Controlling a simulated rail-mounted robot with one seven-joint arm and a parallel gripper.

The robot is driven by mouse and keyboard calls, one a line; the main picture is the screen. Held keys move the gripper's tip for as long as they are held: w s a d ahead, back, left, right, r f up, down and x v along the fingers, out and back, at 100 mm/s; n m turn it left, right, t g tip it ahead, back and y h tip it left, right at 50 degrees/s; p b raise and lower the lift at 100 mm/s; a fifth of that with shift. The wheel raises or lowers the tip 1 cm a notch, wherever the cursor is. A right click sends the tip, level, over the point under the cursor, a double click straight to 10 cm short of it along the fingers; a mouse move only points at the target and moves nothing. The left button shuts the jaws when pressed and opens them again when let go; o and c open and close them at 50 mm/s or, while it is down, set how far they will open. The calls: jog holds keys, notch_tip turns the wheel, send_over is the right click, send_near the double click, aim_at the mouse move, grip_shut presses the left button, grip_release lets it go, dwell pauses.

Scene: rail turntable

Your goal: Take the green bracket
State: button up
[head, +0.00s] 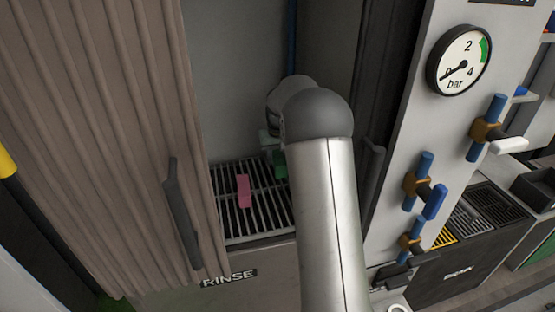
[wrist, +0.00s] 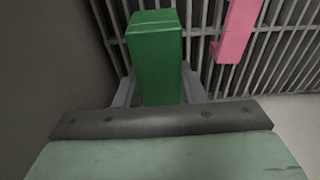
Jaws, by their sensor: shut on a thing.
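The green bracket (wrist: 155,60) stands between the two grey fingers of my gripper (wrist: 158,90) in the wrist view, and the fingers are shut on it. In the head view only a small part of the green bracket (head: 280,164) shows, over the slatted grate of the rinse bay; my arm hides the rest. My gripper (head: 270,142) is mostly hidden behind the arm there too. I cannot tell whether the bracket touches the grate.
A pink bracket (head: 244,190) lies on the grate (head: 229,213), to the left of my gripper in the head view. A ribbed brown curtain (head: 100,110) bounds the bay at left. A panel with a pressure gauge (head: 459,60) and blue-handled valves (head: 417,182) stands at right.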

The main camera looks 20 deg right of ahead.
jog(key=s+a+r+b, duration=0.1)
jog(key=s+a+b, duration=0.1)
jog(key=s, duration=0.9)
jog(key=s+a+r+b, duration=0.1)
jog(key=s+a+b, duration=0.1)
jog(key=s, duration=1)
jog(key=s+a+r+b, duration=0.2)
jog(key=s, duration=1)
jog(key=shift+s+a, duration=0.2)
jog(key=shift+a, duration=0.15)
jog(key=shift+r, duration=0.1)
